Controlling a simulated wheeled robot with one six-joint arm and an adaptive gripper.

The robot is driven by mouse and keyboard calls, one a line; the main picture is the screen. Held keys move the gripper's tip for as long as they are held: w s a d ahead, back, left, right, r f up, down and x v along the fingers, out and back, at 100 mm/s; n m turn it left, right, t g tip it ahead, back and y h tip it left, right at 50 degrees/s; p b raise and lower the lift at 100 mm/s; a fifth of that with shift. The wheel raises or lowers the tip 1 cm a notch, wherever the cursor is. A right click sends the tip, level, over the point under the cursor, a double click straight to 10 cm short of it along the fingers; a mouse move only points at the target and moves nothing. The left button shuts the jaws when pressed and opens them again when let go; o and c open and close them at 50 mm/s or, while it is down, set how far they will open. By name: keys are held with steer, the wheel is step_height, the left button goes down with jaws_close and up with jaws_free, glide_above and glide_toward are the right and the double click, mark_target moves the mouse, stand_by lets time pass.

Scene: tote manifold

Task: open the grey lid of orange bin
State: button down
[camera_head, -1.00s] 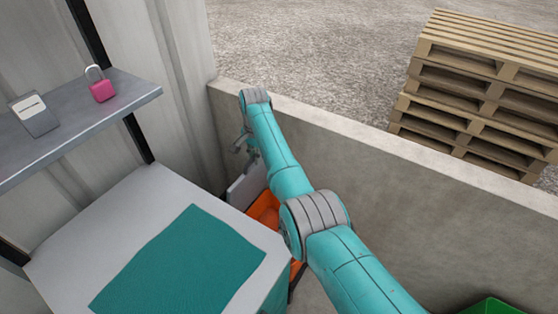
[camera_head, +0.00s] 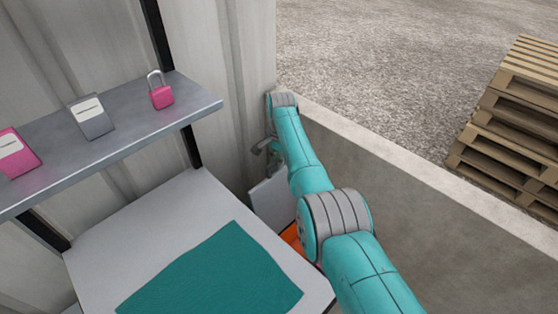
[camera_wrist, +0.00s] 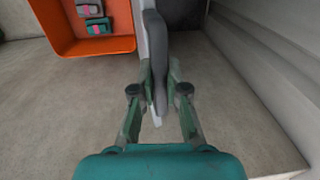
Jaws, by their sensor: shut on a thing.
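The orange bin (camera_wrist: 108,46) is at the upper left of the wrist view, open at the top. In the head view only a small part of the orange bin (camera_head: 293,237) shows between the table and my arm. Its grey lid (camera_head: 272,198) stands up steeply beside my arm. In the wrist view the lid (camera_wrist: 142,30) is seen nearly edge-on, with a dark grey strip along it. My gripper (camera_wrist: 160,88) is shut on the lid, one finger on each side. In the head view my gripper (camera_head: 262,148) is partly hidden.
Small boxes (camera_wrist: 92,20) lie inside the bin. A white table with a teal mat (camera_head: 215,275) stands to the left. Above it a shelf (camera_head: 130,135) carries a padlock (camera_head: 161,93) and boxes. A concrete wall (camera_head: 420,215) runs along the right, with pallets (camera_head: 515,130) beyond.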

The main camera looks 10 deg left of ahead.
steer(key=shift+s+a+f, duration=0.1)
steer(key=c, duration=1.2)
jaws_free()
steer(key=shift+r, duration=0.2)
steer(key=shift+r, duration=0.2)
steer(key=r, duration=1.1)
steer(key=shift+s+d+r, duration=0.15)
steer(key=shift+d+r, duration=0.05)
steer(key=shift+d, duration=0.1)
